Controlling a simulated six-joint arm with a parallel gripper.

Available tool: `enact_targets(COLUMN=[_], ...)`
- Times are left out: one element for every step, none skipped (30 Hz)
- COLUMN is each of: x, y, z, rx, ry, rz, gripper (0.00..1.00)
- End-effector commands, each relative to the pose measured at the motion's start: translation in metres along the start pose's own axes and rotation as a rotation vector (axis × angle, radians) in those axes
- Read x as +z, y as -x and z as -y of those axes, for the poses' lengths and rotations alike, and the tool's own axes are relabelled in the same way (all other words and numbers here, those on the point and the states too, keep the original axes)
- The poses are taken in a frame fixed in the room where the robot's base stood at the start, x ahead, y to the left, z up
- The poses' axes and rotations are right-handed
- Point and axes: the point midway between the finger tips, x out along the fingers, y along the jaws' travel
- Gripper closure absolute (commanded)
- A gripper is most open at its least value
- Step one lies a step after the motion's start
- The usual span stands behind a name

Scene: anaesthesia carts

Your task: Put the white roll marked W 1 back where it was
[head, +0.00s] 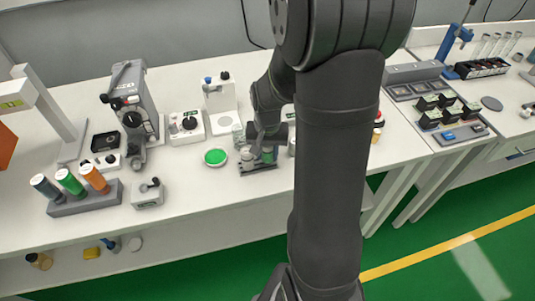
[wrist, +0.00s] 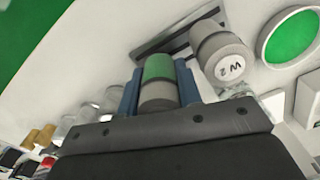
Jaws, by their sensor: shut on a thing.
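My gripper (wrist: 158,82) is shut on a roll (wrist: 159,69) with a green band and a pale band, held between its two blue fingers. No mark can be read on this roll, so I cannot tell if it is W 1. A pale roll with grey ends, marked W 2 (wrist: 222,58), stands beside it at the dark rack (wrist: 166,34). In the head view my gripper (head: 266,146) is low over the small dark rack (head: 259,171) on the table. I cannot tell whether the held roll touches the rack.
A round green dish (head: 215,157) lies just left of the rack and also shows in the wrist view (wrist: 287,36). A white stand (head: 221,116) is behind it. A rack of coloured cylinders (head: 84,199) is at the left. The table's front edge is close.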

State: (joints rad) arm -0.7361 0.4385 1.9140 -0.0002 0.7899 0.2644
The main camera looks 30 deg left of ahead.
Motion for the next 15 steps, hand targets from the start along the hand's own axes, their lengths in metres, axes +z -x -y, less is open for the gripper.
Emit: enact_targets(x=[0.0001, 0.0001, 0.0000, -0.0001, -0.0002, -0.0003, -0.0003, -0.0003, -0.0003, -0.0003, -0.0003, -0.0002, -0.0002, -0.0001, -0.0001], y=[-0.0064, -0.0088, -0.0112, -0.0123, -0.0129, -0.0130, -0.0129, -0.0128, -0.0127, -0.0126, -0.0127, -0.0131, -0.0138, -0.0148, -0.0162], z=[-0.0002, -0.0002, -0.0002, -0.0002, -0.0002, -0.0002, -0.0002, -0.0002, -0.0002, -0.0003, -0.0003, -0.0003, -0.0003, -0.0004, -0.0004], rx=[0.000, 0.000, 0.000, 0.000, 0.000, 0.000, 0.000, 0.000, 0.000, 0.000, 0.000, 0.000, 0.000, 0.000, 0.000], ry=[0.000, 0.000, 0.000, 0.000, 0.000, 0.000, 0.000, 0.000, 0.000, 0.000, 0.000, 0.000, 0.000, 0.000, 0.000], rz=[0.002, 0.001, 0.001, 0.000, -0.001, -0.001, -0.002, -0.002, -0.002, -0.002, -0.001, -0.001, -0.001, -0.001, 0.000], gripper=[0.90, 0.90, 0.90, 0.90, 0.90, 0.90, 0.90, 0.90, 0.90, 0.90, 0.90, 0.90, 0.90, 0.90, 0.90])
